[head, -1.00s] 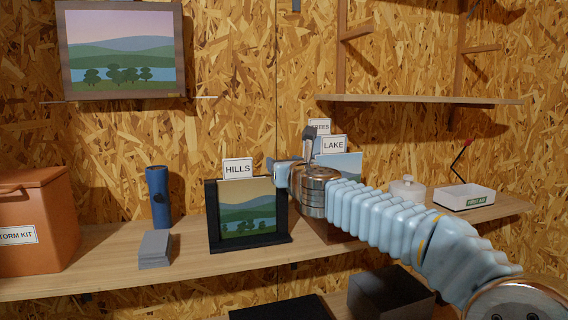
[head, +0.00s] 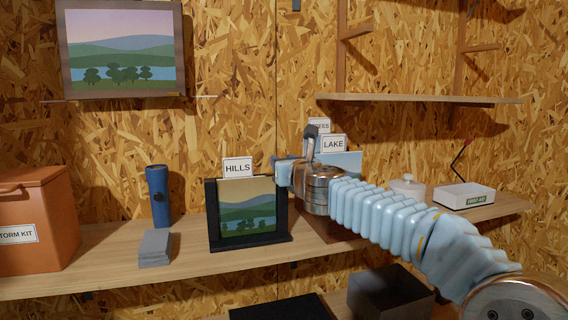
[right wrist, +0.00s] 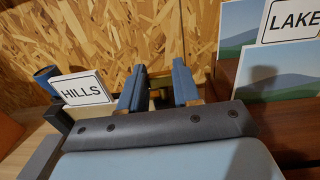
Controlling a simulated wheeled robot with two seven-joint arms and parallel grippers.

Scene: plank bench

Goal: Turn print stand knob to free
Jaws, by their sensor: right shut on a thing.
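The print stand labelled HILLS (head: 211,213) stands upright on the bench, a dark frame holding a landscape print (head: 247,210). My right gripper (head: 279,171) is at the stand's right edge. In the right wrist view the two blue fingers of my right gripper (right wrist: 159,84) stand either side of a small dark piece (right wrist: 160,98), which I take to be the stand's knob; the jaws are shut on it. The knob is hidden in the head view, so how far it is turned cannot be told. My left gripper is not in view.
A LAKE print (head: 345,164) with a card stands behind my right wrist. A blue cylinder (head: 158,197), grey blocks (head: 155,248) and an orange storm kit box (head: 35,220) are to the left.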

